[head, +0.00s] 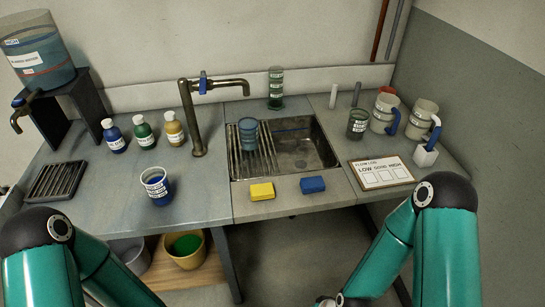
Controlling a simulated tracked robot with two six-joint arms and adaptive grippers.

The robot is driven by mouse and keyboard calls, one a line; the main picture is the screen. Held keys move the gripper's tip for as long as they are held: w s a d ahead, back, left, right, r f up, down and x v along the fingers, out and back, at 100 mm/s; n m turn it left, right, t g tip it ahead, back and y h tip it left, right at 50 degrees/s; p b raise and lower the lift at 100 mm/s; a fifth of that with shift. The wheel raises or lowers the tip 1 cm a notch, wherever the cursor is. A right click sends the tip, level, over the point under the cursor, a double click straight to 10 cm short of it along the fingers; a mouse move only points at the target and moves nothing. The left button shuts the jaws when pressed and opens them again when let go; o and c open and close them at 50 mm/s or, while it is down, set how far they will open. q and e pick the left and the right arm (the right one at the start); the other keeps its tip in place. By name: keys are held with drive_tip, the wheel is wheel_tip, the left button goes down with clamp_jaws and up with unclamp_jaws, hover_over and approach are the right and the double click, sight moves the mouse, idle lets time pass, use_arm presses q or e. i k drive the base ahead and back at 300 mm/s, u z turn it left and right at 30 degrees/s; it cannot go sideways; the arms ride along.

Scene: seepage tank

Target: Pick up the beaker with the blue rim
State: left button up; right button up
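A blue-grey ribbed cup (249,133) stands on the slatted rack at the sink's left side. My two teal arms enter at the bottom left and bottom right of the head view. Both grippers are out of the picture, and neither arm reaches over the counter.
Three bottles, blue (114,136), green (144,134) and yellow (174,129), stand behind the beaker. The tap (192,120) rises left of the sink (303,150). Yellow (262,191) and blue (313,184) sponges lie at the front edge. Jugs (384,113) stand right.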

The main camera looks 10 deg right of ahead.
sight(248, 126)
drive_tip(key=k, duration=1.25)
drive_tip(key=u, duration=0.3)
drive_tip(key=i, duration=0.65)
drive_tip(key=u, duration=0.5)
drive_tip(key=i, duration=0.75)
drive_tip(key=z, duration=0.2)
